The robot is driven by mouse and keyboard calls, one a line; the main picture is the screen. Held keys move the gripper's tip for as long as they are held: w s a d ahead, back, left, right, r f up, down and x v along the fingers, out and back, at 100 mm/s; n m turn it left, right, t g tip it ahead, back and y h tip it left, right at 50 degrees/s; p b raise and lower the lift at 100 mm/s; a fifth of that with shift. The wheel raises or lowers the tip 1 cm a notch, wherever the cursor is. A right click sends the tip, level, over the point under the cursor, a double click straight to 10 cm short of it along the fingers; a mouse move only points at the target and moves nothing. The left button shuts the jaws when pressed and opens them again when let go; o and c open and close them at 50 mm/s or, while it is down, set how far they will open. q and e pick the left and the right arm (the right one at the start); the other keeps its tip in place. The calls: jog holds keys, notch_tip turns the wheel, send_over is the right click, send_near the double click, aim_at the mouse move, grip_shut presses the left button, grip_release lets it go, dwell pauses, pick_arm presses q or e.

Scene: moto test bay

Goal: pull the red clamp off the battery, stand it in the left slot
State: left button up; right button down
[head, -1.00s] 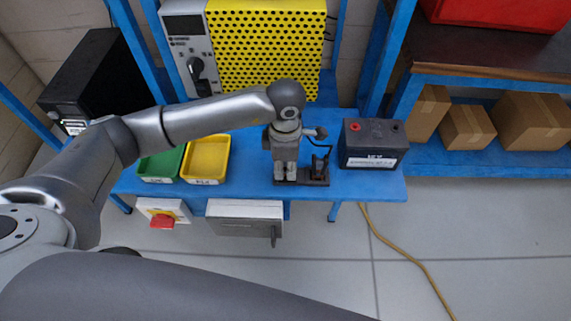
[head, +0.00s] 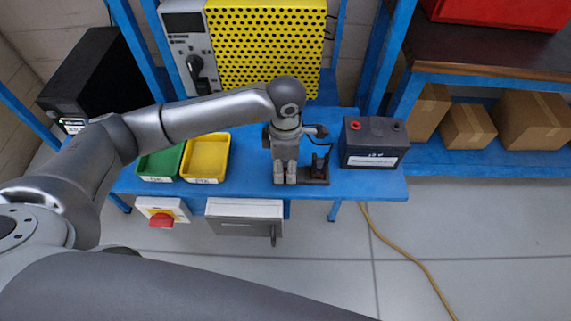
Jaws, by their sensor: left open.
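The dark battery (head: 373,148) stands at the right end of the blue bench, with a red terminal on its left and a black one on its right. I see no clamp on either terminal. My left gripper (head: 285,179) points down, open, over the left part of a small dark stand (head: 318,181). It hides the left slot there. I cannot make out the red clamp; anything between or behind the fingers is hidden. A black clamp (head: 319,163) with a dark cable stands upright in the stand's right part. My right gripper is not in view.
A green bin (head: 159,166) and a yellow bin (head: 205,158) stand left of the gripper on the blue bench (head: 240,180). A perforated yellow panel (head: 265,50) rises behind. The bench between stand and battery is clear.

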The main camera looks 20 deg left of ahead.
pick_arm(q)
notch_tip(320, 180, up, 11)
jog(key=shift+r, duration=0.2)
dwell(0.6)
